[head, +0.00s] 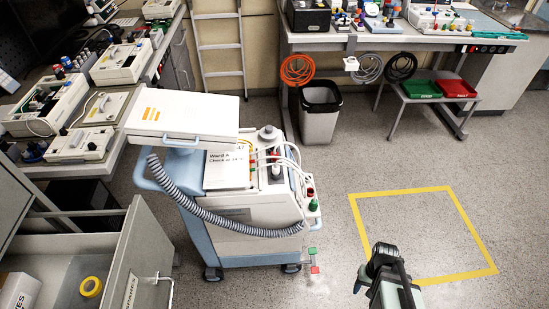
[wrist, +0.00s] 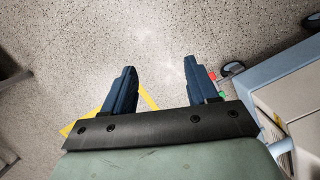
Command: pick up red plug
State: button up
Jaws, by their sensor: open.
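A small red fitting (head: 310,191) sits at the right end of the top of the blue-and-white cart (head: 250,217), just above a green one (head: 313,205). Another red piece (head: 315,270) is low beside the cart's right castor, with green next to it; it also shows in the wrist view (wrist: 212,77). I cannot tell which of these is the red plug. My gripper (wrist: 161,78) is open and empty over the speckled floor, its two dark blue fingers apart. My arm shows right of the cart in the head view.
A ribbed grey hose (head: 225,220) loops along the cart's front.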

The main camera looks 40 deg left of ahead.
jog(key=w+a+r+n+t, duration=0.1)
jog(key=w+a+r, duration=0.2)
jog(key=a, duration=0.2)
jog(key=w+a+r+t, duration=0.1)
jog(key=w+a+r, duration=0.3)
jog(key=a, duration=0.2)
jog(key=n+t+y, duration=0.1)
jog(key=n+y, duration=0.5)
jog(key=n, duration=0.2)
send_near(275, 151)
jog(key=w+r, duration=0.3)
jog(key=w, duration=0.1)
jog(key=s+a+f+n, duration=0.1)
jog(key=f+n, duration=0.2)
jog(key=f, duration=0.1)
jog(key=s+a+f+n+g, duration=0.1)
jog(key=a+f+n, duration=0.1)
jog(key=f+n, duration=0.1)
jog(key=s+a+f+n+g+h, duration=0.1)
jog(key=f+n, duration=0.1)
jog(key=f, duration=0.4)
jog(key=shift+s+a+n, duration=0.2)
jog(key=shift+s+n, duration=0.2)
grip_shut()
